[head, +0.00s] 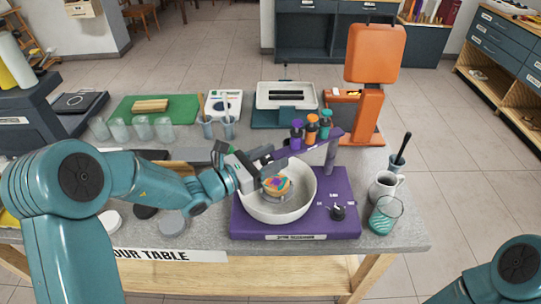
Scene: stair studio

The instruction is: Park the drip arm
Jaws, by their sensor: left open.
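The purple drip arm (312,143) reaches left from a short post (330,158) at the back of the purple spin machine (250,222). It carries purple, orange and teal bottles (312,129) and stands out over the white bowl (292,213). A round piece with a multicoloured top (277,184) sits in the bowl, partly hidden by my gripper. My right gripper is out of view.
A black knob (338,212) stands on the machine's right front. A grey jug (383,187) and a green-tinted glass (385,214) stand to the right. An orange press (368,115) stands behind. Clear cups (141,128) and a green mat (180,106) are at the back left.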

